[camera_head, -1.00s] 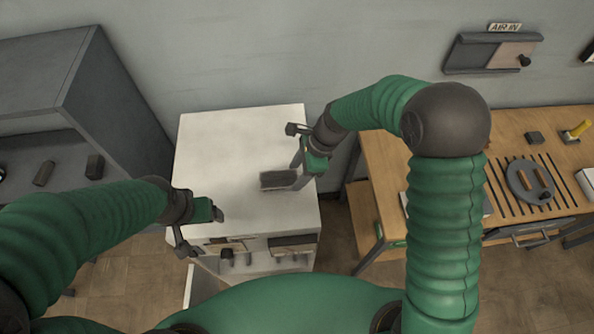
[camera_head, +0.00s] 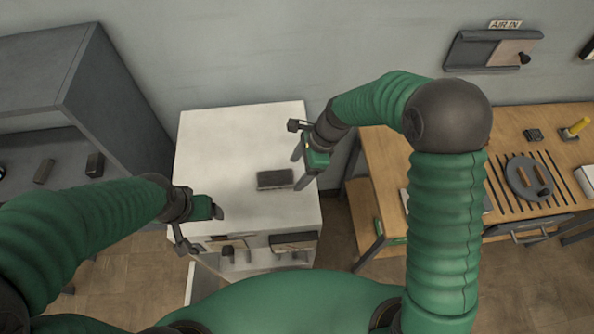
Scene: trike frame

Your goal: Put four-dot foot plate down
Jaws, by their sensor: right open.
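The four-dot foot plate (camera_head: 275,179) is a small dark grey rectangular block. It lies flat on the white top of the cabinet (camera_head: 225,140), right of the middle; its dots are too small to make out. My left gripper (camera_head: 216,212) is over the front left part of the white top, apart from the plate.
A wooden workbench (camera_head: 385,165) with a round dark fixture (camera_head: 520,180) stands at the right. A grey shelf unit (camera_head: 120,110) with small dark blocks stands at the left. Dark parts (camera_head: 293,240) sit at the cabinet's front. The back left of the white top is clear.

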